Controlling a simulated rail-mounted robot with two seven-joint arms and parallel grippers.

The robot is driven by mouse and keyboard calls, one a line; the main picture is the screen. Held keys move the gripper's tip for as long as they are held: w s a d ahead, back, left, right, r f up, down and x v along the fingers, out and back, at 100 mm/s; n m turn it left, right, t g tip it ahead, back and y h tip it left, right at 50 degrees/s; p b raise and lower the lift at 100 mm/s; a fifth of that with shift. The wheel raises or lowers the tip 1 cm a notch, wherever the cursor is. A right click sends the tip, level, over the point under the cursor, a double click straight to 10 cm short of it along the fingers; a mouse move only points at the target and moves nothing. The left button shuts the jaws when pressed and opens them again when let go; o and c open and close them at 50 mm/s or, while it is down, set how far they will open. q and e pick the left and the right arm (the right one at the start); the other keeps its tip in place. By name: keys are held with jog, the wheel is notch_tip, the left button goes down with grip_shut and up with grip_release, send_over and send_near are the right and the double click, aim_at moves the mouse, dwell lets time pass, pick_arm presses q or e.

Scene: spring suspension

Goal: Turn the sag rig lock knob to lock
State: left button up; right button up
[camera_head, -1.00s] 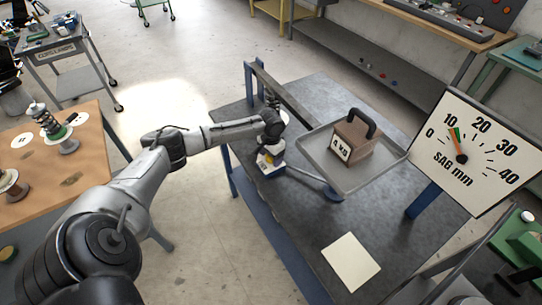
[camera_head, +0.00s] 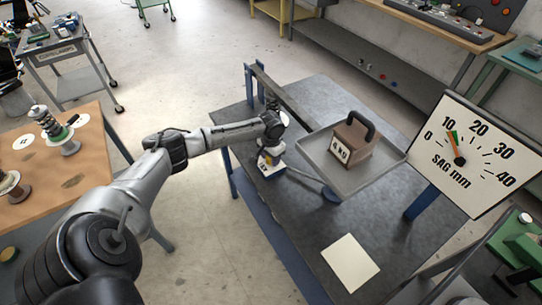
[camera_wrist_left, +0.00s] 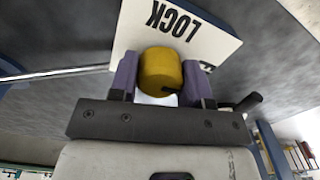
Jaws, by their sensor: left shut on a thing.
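The yellow lock knob (camera_wrist_left: 160,69) sits between the two purple fingers of my left gripper (camera_wrist_left: 160,80) in the left wrist view. The fingers are shut on it from both sides. A dark mark shows on the knob's lower right edge. Behind it is a white plate (camera_wrist_left: 183,28) with the word LOCK, upside down in this view. In the head view my left gripper (camera_head: 268,158) reaches down to the rig's white and blue base (camera_head: 271,170), and the wrist hides much of the knob. My right gripper is not in view.
A weight block (camera_head: 352,140) with a black handle rests on the rig's grey tray (camera_head: 350,183). The sag gauge (camera_head: 478,150) stands right, its needle near 10. A blank paper (camera_head: 350,263) lies on the dark bench (camera_head: 315,225). A wooden table (camera_head: 85,165) with springs is at left.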

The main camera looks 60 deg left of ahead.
pick_arm(q)
jog(key=n+p, duration=0.2)
jog(key=p, duration=0.2)
jog(key=n+p, duration=0.3)
jog(key=p, duration=0.2)
jog(key=n+p, duration=0.3)
jog(key=p, duration=0.1)
jog(key=shift+r, duration=0.3)
jog(key=n+p, duration=0.3)
jog(key=n, duration=0.2)
jog(key=shift+w+f+p, duration=0.1)
jog(key=shift+f+p, duration=0.05)
jog(key=shift+p, duration=0.2)
jog(key=shift+n+p, duration=0.5)
jog(key=shift+n, duration=0.6)
jog(key=shift+f+n+p, duration=0.1)
jog(key=shift+n+p, duration=0.25)
jog(key=shift+n, duration=0.75)
jog(key=o, duration=0.9)
jog(key=shift+f, duration=0.1)
